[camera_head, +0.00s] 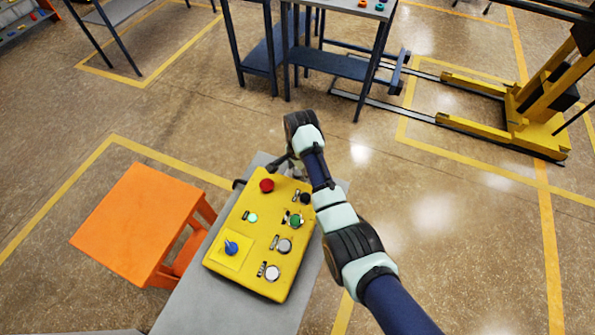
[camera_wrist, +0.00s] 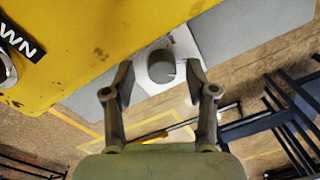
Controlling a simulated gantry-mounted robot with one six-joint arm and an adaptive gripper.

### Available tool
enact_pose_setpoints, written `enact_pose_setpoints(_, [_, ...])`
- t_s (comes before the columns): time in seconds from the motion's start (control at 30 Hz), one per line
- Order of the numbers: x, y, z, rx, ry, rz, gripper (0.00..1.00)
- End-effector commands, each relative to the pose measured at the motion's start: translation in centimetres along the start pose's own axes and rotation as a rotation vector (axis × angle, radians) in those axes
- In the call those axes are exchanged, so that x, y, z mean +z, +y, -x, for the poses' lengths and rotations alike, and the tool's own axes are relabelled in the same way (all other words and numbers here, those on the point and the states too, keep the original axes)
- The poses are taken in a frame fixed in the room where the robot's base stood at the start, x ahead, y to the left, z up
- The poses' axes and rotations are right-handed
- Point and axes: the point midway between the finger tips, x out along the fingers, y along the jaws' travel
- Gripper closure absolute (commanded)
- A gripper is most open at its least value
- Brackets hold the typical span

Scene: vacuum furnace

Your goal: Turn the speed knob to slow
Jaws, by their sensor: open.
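A yellow control box (camera_head: 262,232) lies on a grey table in the head view. Its yellow face (camera_wrist: 75,45) fills the upper left of the wrist view, with a black label ending in "WN". My gripper (camera_wrist: 160,78) is open at the far end of the box. A dark grey round knob (camera_wrist: 162,68) on a pale plate shows between its fingertips, with a finger on either side. Whether the fingers touch it is unclear. No speed or slow marking is readable. In the head view, my wrist hides this knob and most of the gripper.
An orange stool (camera_head: 140,222) stands left of the grey table (camera_head: 200,318). Open floor lies beyond the box.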

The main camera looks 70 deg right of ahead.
Motion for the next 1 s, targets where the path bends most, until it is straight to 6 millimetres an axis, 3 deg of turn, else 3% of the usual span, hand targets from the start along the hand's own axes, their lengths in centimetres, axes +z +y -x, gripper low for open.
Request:
enact_pose_setpoints(0.27, [0.01, -0.02, -0.19, -0.001, 0.0, 0.001, 0.45])
enact_pose_setpoints(0.6, [0.01, -0.02, -0.17, -0.001, 0.0, 0.001, 1.0])
enact_pose_setpoints(1.0, [-0.01, -0.03, 0.08, 0.0, -0.003, 0.071, 1.0])
